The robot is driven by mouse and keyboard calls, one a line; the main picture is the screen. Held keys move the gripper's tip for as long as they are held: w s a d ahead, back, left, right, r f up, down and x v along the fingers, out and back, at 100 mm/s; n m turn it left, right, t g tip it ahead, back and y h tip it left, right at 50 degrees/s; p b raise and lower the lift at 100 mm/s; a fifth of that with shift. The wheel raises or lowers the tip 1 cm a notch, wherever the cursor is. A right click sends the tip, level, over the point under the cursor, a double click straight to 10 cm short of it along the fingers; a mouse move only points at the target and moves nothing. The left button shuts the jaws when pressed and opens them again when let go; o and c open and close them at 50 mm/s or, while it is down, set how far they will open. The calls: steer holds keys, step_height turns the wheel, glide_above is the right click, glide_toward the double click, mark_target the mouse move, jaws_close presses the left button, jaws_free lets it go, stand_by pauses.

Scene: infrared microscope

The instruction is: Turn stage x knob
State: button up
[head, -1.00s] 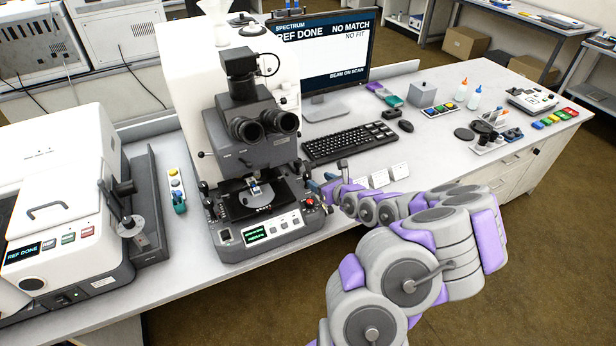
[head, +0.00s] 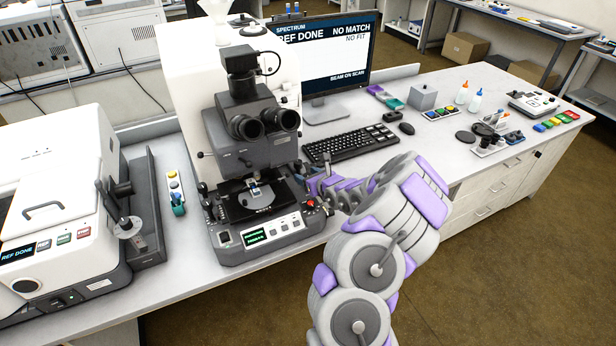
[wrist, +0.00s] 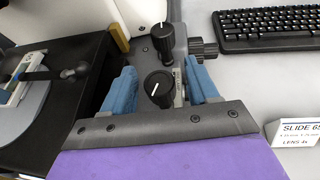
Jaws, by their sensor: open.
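The microscope (head: 245,130) stands on the bench with a dark stage and a slide on it (head: 253,189). In the wrist view, a black knob with a white pointer line (wrist: 158,88) sits between the blue fingers of my gripper (wrist: 160,72). The gripper is open, with one finger on each side of this knob and gaps visible. A second black knob (wrist: 162,38) lies just beyond the fingertips. A small label beside the nearer knob is too small to read. In the head view, my gripper is at the microscope's right side, mostly hidden by my arm.
A keyboard (head: 350,143) lies right of the microscope, with the monitor (head: 325,60) behind it. A small white card (wrist: 299,130) stands at the right in the wrist view. A red button (head: 311,202) is on the microscope's front right corner.

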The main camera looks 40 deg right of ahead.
steer(key=shift+c, duration=0.3)
steer(key=c, duration=0.9)
steer(key=shift+w+r+p, duration=0.1)
steer(key=shift+r+p, duration=0.25)
steer(key=shift+p, duration=0.25)
steer(key=shift+r+m+h+p, duration=0.2)
steer(key=shift+m+h+p, duration=0.35)
steer(key=shift+p, duration=0.4)
steer(key=h+p, duration=0.1)
steer(key=p, duration=0.2)
steer(key=m+p, duration=0.1)
steer(key=p, duration=0.2)
steer(key=shift+a+f+m+g+h+p, duration=0.15)
steer(key=shift+f+m+g+h+p, duration=0.15)
steer(key=shift+f+g+h, duration=0.1)
steer(key=m+h+p, duration=0.1)
steer(key=p, duration=0.3)
steer(key=shift+f+m+g+h+p, duration=0.25)
steer(key=shift+m+g+h+p, duration=0.25)
steer(key=shift+p, duration=0.25)
steer(key=shift+f, duration=0.1)
